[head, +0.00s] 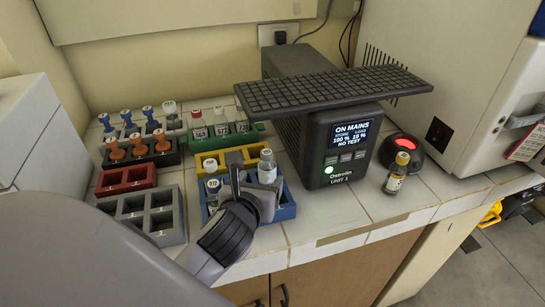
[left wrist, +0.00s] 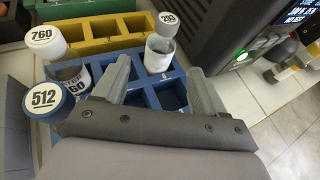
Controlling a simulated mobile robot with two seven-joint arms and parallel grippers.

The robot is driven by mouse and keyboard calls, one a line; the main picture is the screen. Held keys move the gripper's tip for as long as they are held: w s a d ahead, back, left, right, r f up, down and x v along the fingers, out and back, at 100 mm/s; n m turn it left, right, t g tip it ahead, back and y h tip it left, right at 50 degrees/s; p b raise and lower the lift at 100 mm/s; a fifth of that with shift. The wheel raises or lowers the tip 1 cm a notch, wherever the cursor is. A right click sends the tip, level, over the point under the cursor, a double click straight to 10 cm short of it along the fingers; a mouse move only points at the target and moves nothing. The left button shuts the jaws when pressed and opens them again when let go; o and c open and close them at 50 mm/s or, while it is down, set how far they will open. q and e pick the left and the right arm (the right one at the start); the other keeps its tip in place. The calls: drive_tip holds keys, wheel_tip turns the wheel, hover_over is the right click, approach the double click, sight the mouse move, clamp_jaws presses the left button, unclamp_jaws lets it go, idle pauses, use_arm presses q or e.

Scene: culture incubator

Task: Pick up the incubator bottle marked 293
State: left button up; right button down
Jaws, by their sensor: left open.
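The bottle marked 293 (left wrist: 160,50) is clear with a grey numbered cap; its number is small but reads as 293. It stands upright in the blue rack (left wrist: 142,98) and also shows in the head view (head: 267,168). My left gripper (left wrist: 160,67) is open and empty. Its two fingers reach over the blue rack, one to each side of the line toward the bottle, which shows just beyond the fingertips. I cannot tell from these views whether a finger touches it. In the head view my left gripper (head: 254,185) partly covers the rack.
A white-capped bottle marked 760 (left wrist: 46,41) and a blue-capped bottle marked 512 (left wrist: 49,99) stand left of the fingers. A yellow rack (head: 236,157) lies behind. The black power unit (head: 342,148) is close on the right, with a small yellow-capped bottle (head: 396,174) beyond it.

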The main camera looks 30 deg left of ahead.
sight(265, 170)
use_arm(q)
drive_tip(key=shift+w+a+r, duration=0.1)
drive_tip(key=shift+w+a, duration=0.05)
drive_tip(key=shift+w, duration=0.15)
drive_tip(key=shift+w+a, duration=0.1)
drive_tip(key=shift+w, duration=0.1)
drive_tip(key=shift+x, duration=0.95)
drive_tip(key=x, duration=0.4)
drive_tip(key=shift+w+a+f, duration=0.15)
drive_tip(key=shift+w+f, duration=0.1)
drive_tip(key=shift+w, duration=0.05)
drive_tip(key=c, duration=1.1)
drive_tip(key=shift+o, duration=0.2)
drive_tip(key=shift+r, duration=0.15)
